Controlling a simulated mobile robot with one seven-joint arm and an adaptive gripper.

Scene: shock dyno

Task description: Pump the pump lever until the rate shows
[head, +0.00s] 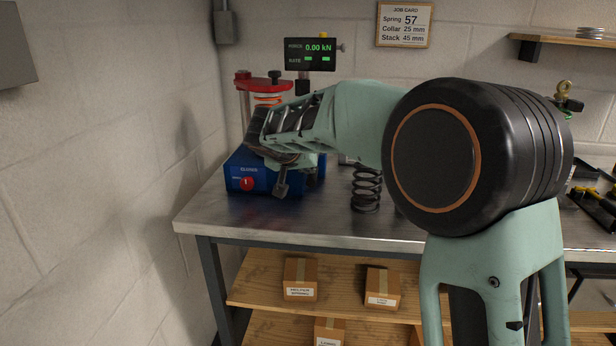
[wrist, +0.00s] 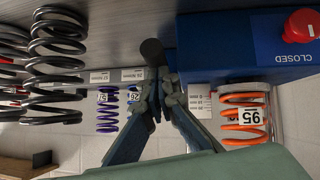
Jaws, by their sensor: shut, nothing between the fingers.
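The display (head: 310,53) reads force 0.00 kN, with only two green dashes beside rate. Below it stands the tester, a blue base (head: 240,172) with a red knob (head: 247,184); the knob also shows in the wrist view (wrist: 304,25), marked CLOSED. A dark-ended lever (head: 281,189), seemingly the pump lever, hangs at the base's front. In the wrist view its dark round end (wrist: 152,50) shows just beyond the fingertips. My gripper (wrist: 157,92) is shut and empty, close beside the lever; I cannot tell whether they touch. My arm hides much of the tester in the head view.
An orange spring (wrist: 245,115) labelled 95 sits in the tester under a red crossbar (head: 262,82). A black spring (head: 366,188) stands on the bench right of the base. A job card (head: 404,24) hangs on the wall.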

